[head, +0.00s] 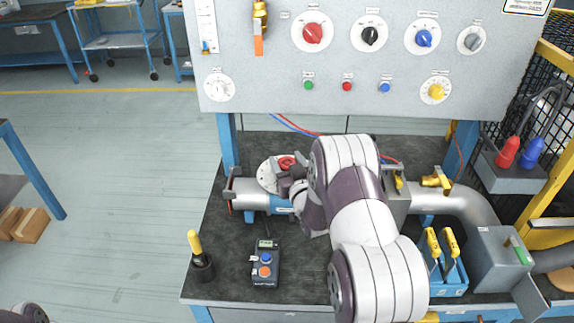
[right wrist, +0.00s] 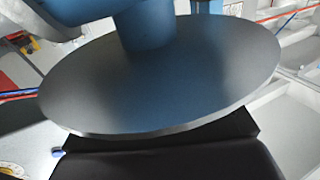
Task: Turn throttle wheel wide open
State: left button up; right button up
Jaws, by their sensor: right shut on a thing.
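The throttle wheel (head: 287,161) is small and red. It sits over a round white plate (head: 266,178) on the grey pipe at the middle of the bench, and my right arm covers part of it. My right gripper (head: 287,174) reaches it from the near right and is shut on it; the fingertips are mostly hidden in the head view. In the right wrist view a large dark disc (right wrist: 165,80) fills the middle and hides the grip; the wheel cannot be made out there. My left gripper is out of view.
A panel (head: 270,85) with several knobs and buttons stands behind the bench. A handheld box (head: 265,264) with two buttons and a yellow-handled tool (head: 198,255) stand at the front left. A blue holder (head: 447,275) with yellow handles and a grey pipe (head: 455,200) stand at the right.

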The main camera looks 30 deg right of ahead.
jog(key=n+y, duration=0.1)
jog(key=y, duration=0.1)
jog(key=n+y+b, duration=0.1)
jog(key=n+y, duration=0.1)
jog(key=y, duration=0.1)
jog(key=shift+d+f+n+y, duration=0.1)
jog(key=shift+n+y, duration=0.2)
jog(key=n+g+y, duration=0.1)
jog(key=n+y, duration=0.1)
jog(key=y, duration=0.2)
jog(key=n+g+y+b, duration=0.1)
jog(key=n+y, duration=0.2)
jog(key=shift+g+y, duration=0.3)
jog(key=shift+y, duration=0.1)
jog(key=shift+n+y, duration=0.3)
jog(key=shift+n, duration=0.1)
jog(key=o, duration=1)
jog(key=shift+c, duration=0.2)
jog(key=b+v, duration=0.1)
jog(key=v, duration=1.1)
jog(key=shift+s+r+b, duration=0.25)
jog(key=shift+r+b, duration=0.05)
jog(key=shift+d, duration=0.15)
